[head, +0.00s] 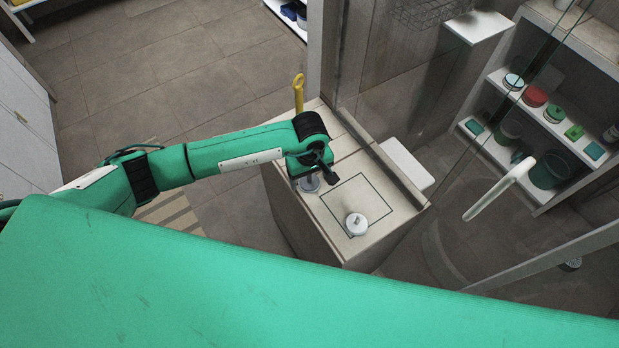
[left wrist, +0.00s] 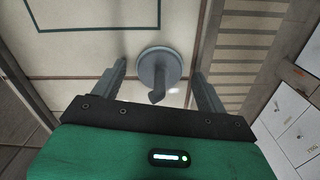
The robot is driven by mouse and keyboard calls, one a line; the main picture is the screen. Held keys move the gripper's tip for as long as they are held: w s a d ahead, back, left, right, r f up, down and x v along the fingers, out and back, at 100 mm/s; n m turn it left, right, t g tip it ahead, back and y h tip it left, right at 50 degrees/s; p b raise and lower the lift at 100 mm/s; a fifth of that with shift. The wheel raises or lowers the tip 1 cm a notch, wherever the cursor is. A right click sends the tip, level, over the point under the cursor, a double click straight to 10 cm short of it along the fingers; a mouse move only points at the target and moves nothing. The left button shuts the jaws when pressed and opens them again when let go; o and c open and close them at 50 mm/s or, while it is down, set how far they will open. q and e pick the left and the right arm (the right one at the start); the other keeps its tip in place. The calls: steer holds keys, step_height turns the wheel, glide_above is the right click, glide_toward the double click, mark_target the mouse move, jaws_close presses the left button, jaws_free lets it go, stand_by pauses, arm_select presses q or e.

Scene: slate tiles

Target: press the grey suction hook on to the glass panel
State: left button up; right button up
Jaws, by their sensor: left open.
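The grey suction hook (left wrist: 158,70) lies on the pale counter top, its round disc and bent hook showing in the left wrist view. In the head view it shows only partly (head: 311,184), under my left gripper (head: 318,172). In the left wrist view my left gripper (left wrist: 160,72) is open, with one finger on each side of the hook; I cannot tell whether they touch it. The clear glass panel (head: 410,115) stands upright along the far side of the counter, to the right of my gripper. My right gripper is not in view.
A yellow upright object (head: 298,92) stands at the counter's far end. A pale handle (head: 500,189) and shelves with several containers are at the right.

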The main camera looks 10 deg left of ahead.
arm_select(q)
steer(key=shift+c, duration=0.6)
steer(key=c, duration=0.9)
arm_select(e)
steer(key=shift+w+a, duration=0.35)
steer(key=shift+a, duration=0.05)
arm_select(q)
steer(key=shift+r, duration=0.1)
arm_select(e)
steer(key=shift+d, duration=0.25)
